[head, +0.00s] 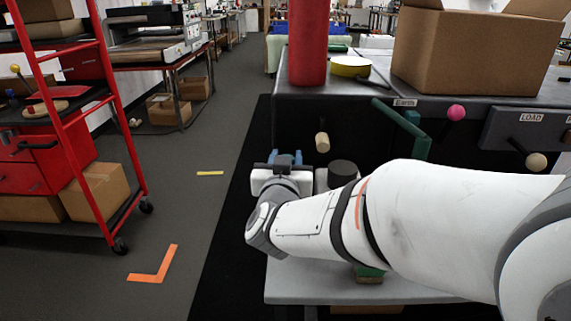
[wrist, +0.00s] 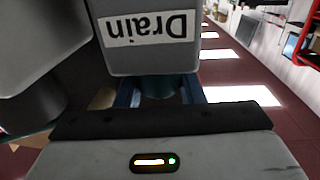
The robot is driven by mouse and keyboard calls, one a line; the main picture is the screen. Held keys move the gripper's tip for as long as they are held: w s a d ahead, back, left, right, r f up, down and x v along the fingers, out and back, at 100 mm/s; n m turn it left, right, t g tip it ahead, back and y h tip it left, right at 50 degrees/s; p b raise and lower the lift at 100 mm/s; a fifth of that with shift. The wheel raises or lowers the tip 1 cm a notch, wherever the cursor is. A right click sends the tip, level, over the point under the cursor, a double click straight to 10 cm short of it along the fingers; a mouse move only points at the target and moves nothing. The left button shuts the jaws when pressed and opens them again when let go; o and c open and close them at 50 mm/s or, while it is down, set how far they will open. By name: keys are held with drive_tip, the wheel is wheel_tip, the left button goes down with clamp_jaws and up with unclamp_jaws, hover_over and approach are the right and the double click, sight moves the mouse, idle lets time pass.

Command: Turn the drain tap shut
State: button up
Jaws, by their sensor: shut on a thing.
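The "Drain" label (wrist: 148,28) shows upside down on a grey block in the wrist view. Below it a teal part (wrist: 160,86), which looks like the drain tap's handle, sits between the two blue fingers of my gripper (wrist: 160,95). My gripper is shut on it, one finger on each side. Most of the tap is hidden behind the gripper's body and the block. In the head view my gripper (head: 286,158) is at the left front of the dark machine, and I cannot make out the tap there. The tap's turn angle cannot be told.
A wooden-ended lever (head: 322,142) sticks out just above right of my gripper. A dark round cap (head: 343,168) stands close on its right. Green pipe (head: 402,125), a pink knob (head: 456,112) and a cardboard box (head: 475,50) are farther right.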

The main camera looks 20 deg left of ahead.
drive_tip(key=n+y+b, duration=0.1)
drive_tip(key=b, duration=0.1)
drive_tip(key=n+g+y+b, duration=0.1)
drive_tip(key=y+b, duration=0.1)
drive_tip(key=shift+f+y, duration=0.3)
drive_tip(key=shift+r+n+g+y+b, duration=0.1)
drive_tip(key=shift+n+g+y+b, duration=0.45)
drive_tip(key=shift+b, duration=0.7)
drive_tip(key=shift+r+n+y+b, duration=0.2)
drive_tip(key=shift+n+y+b, duration=0.2)
drive_tip(key=shift+n+y, duration=0.05)
drive_tip(key=o, duration=1)
drive_tip(key=p+v, duration=0.1)
drive_tip(key=v, duration=0.6)
drive_tip(key=shift+s+d, duration=0.2)
drive_tip(key=shift+s, duration=0.15)
